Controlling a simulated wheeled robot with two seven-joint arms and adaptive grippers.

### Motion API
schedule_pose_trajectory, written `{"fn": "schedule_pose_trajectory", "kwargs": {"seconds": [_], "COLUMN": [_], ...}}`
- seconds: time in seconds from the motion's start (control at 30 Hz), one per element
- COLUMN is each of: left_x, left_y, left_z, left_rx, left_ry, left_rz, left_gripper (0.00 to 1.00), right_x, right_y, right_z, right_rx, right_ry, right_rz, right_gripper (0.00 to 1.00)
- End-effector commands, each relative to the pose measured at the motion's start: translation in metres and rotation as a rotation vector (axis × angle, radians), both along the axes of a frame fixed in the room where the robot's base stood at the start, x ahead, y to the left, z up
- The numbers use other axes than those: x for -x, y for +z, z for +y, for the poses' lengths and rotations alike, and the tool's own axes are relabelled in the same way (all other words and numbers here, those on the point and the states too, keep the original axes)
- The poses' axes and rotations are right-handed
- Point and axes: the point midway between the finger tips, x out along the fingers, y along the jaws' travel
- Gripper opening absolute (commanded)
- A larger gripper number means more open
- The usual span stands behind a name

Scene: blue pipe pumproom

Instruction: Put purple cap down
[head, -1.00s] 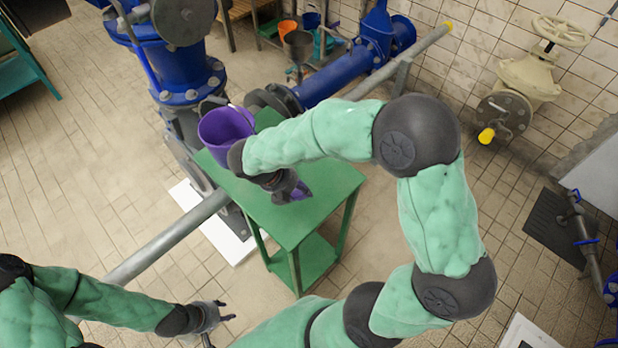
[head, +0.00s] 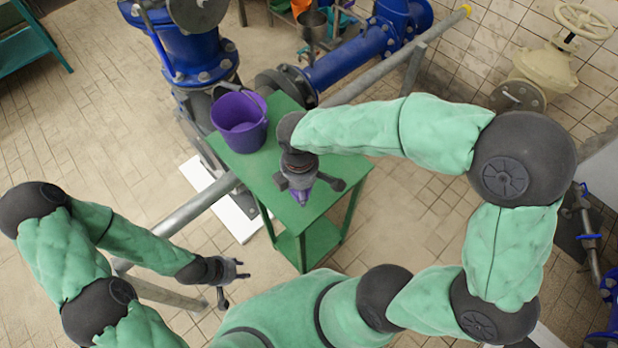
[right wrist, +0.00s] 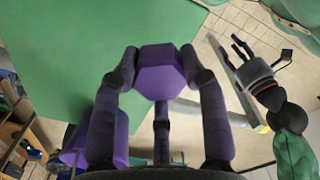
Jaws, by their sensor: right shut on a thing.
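The purple cap (right wrist: 160,78) is a small six-sided piece. My right gripper (right wrist: 160,88) is shut on it, with fingers on both its sides. In the head view, my right gripper (head: 298,185) points down over the front part of the green table (head: 257,172), and a little of the cap (head: 301,196) shows below it. I cannot tell whether the cap touches the table top. My left gripper (head: 235,285) is open and empty, low at the left of the table. It also shows in the right wrist view (right wrist: 243,55).
A purple bucket (head: 240,125) stands on the back left of the table. A blue pump (head: 190,45) and pipe (head: 350,65) stand behind it. A grey pipe (head: 185,225) runs low at the left. Some table top around the gripper is clear.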

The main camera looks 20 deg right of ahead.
Motion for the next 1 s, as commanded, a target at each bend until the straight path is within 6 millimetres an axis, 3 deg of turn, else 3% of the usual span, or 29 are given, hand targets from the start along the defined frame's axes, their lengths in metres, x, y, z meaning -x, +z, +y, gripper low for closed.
{"fn": "schedule_pose_trajectory", "kwargs": {"seconds": [0.2,0.4,0.73,1.0], "left_x": [0.000,0.000,0.000,0.000], "left_y": [-0.018,-0.032,-0.039,-0.053], "left_z": [0.000,0.000,0.000,0.000], "left_rx": [0.000,0.000,0.000,0.000], "left_ry": [0.000,0.000,0.000,0.000], "left_rz": [0.000,0.000,0.000,0.000], "left_gripper": [0.40,0.40,0.40,0.40], "right_x": [-0.038,-0.058,-0.072,-0.074], "right_y": [-0.026,-0.058,-0.075,-0.108], "right_z": [-0.027,-0.042,-0.051,-0.053], "right_rx": [0.000,0.000,0.001,0.000], "right_ry": [-0.005,-0.001,0.001,0.001], "right_rz": [0.002,0.002,0.000,0.001], "right_gripper": [0.00,0.00,0.00,0.00]}}
